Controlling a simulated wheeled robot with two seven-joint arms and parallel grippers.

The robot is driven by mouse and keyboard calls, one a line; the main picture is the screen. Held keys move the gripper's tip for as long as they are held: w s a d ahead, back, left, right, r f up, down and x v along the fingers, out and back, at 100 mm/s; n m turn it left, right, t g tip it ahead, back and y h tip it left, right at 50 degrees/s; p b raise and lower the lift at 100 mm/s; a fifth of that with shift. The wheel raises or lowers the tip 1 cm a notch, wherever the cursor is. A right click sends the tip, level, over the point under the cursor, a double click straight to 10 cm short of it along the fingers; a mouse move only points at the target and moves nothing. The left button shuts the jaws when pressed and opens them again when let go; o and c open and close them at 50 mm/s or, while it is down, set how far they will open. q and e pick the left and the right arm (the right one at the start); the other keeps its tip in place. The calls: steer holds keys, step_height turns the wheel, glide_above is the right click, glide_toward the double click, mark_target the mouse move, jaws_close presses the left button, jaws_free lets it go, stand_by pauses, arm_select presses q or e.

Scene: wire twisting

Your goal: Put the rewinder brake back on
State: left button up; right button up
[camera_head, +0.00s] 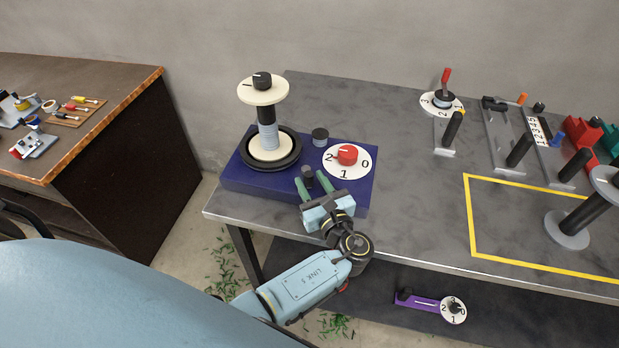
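The rewinder has a dark blue base (240,181) at the table's left end. A spool with grey wire (268,137) stands upright on it, topped by a cream disc and black knob (262,80). A white dial marked 0, 1, 2 with a red knob (347,155) is on the base's right. A black knob (320,135) with a grey lower part stands behind the dial's left side. A second dark knob (307,172) is near the front edge. My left gripper (312,182) is open, its green fingers apart around or just before this front knob. Which part is the brake is unclear. My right gripper is out of view.
A yellow-taped area (470,222) and a large spool (567,238) are on the right. Another numbered dial (441,102) and several handled tools stand behind. A purple piece with a dial (425,304) lies on the lower shelf. The table's middle is clear.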

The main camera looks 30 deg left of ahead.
arm_select(q)
steer(key=v, duration=1.1)
steer(key=shift+s+d+b, duration=0.2)
steer(key=shift+s+b, duration=0.1)
steer(key=shift+b, duration=0.05)
